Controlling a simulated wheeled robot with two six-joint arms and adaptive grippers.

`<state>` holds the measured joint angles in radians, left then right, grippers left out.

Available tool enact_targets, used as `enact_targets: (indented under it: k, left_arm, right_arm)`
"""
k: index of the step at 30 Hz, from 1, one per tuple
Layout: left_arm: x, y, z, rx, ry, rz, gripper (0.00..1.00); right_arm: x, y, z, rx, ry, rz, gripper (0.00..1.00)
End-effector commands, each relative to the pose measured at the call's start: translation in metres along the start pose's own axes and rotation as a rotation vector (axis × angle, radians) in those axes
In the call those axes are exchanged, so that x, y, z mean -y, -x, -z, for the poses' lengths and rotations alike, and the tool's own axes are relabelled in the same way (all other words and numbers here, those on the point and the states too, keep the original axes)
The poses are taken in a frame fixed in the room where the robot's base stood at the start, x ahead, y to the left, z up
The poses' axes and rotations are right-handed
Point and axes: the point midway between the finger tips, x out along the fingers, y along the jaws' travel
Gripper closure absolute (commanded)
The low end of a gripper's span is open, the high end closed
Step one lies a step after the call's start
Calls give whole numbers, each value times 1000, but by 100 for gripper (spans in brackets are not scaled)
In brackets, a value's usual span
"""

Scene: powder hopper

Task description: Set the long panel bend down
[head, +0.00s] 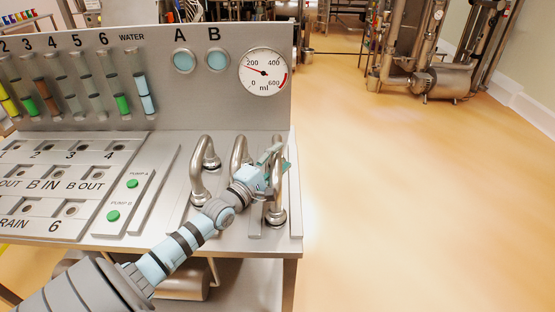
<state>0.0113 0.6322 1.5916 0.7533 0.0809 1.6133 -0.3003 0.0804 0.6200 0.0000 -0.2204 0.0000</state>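Several upright bent steel pipes stand on the right part of the steel bench. The right one, which I take for the long panel bend (278,200), is near the bench's right edge; its foot is at or just above the bench, and I cannot tell if it touches. My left gripper (275,158) is at the top of this bend, with its fingers on both sides of the tube, and appears shut on it. The gripper hides part of the bend's top. A left bend (197,180) and a middle bend (237,155) stand beside it. My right gripper is not in view.
A panel with labelled ports (60,185) and green pump buttons (132,184) is on the left. Behind rise sight tubes, lamps A and B (183,61) and a dial gauge (263,72). The bench ends just right of the bends; the floor beyond is open.

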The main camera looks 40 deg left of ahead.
Motion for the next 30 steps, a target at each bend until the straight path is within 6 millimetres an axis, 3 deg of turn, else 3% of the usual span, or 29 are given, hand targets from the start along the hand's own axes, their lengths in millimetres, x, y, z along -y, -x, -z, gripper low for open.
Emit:
enact_targets:
  k: [8, 11, 17, 24, 30]
  left_arm:
    - [-3, 0, 0, 0, 0, 0, 55]
    - [-3, 9, -1, 0, 0, 3, 55]
    - [-6, 49, -1, 0, -1, 7, 55]
    - [-3, 102, -1, 0, -1, 4, 55]
    - [-2, 120, 0, 0, 0, 1, 55]
  right_arm:
    - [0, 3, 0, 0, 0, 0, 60]
    - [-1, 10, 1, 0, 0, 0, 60]
    - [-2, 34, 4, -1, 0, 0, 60]
    - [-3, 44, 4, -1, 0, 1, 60]
    - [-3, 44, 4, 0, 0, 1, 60]
